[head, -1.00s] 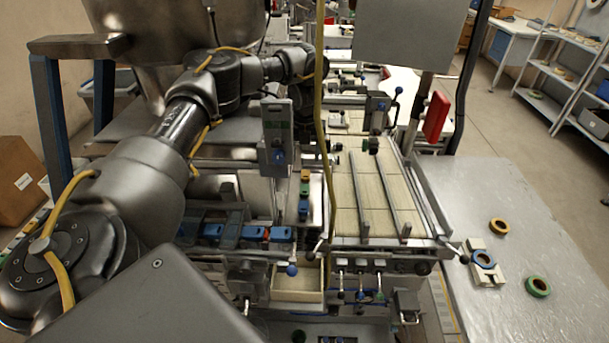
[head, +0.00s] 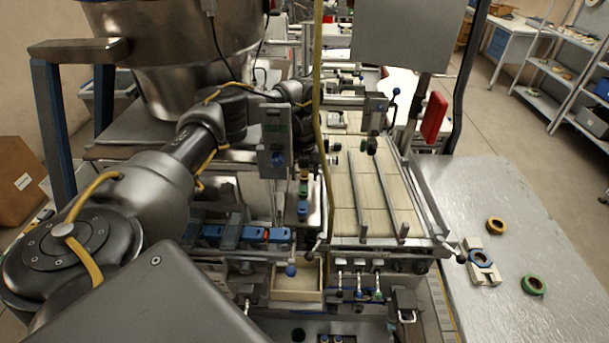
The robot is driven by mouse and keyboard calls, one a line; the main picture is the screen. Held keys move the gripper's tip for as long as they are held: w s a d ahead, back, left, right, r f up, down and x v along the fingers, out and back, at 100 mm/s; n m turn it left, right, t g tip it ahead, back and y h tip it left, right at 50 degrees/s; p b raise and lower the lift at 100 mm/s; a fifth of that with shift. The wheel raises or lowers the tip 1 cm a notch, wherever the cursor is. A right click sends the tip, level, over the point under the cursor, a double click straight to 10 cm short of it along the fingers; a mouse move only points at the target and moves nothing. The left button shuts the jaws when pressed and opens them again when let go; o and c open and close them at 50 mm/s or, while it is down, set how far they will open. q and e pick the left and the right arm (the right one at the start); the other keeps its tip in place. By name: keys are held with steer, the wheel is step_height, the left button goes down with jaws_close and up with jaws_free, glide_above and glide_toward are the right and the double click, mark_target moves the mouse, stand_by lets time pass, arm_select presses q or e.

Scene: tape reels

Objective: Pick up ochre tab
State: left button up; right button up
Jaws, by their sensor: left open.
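A small ochre tab (head: 304,173) appears to sit at the far end of a narrow upright row left of the slatted bed, with a green tab (head: 303,188) and a blue tab (head: 302,208) nearer me. My left arm reaches in from the left, behind a grey bracket. My left gripper (head: 305,155) is open, small and dark, and seems to hang just above the far end of that row. The bracket and a yellow cable hide part of it. I cannot tell whether it touches the tab. My right gripper is out of view.
The slatted bed (head: 365,190) with metal rails stands right of the row. On the grey table (head: 470,205) lie an ochre reel (head: 496,226), a blue reel (head: 480,258) on a pale holder and a green reel (head: 533,285). An open drawer (head: 297,296) juts out below.

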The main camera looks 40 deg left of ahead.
arm_select(q)
steer(key=c, duration=1)
steer(key=shift+r, duration=0.1)
steer(key=shift+c, duration=0.2)
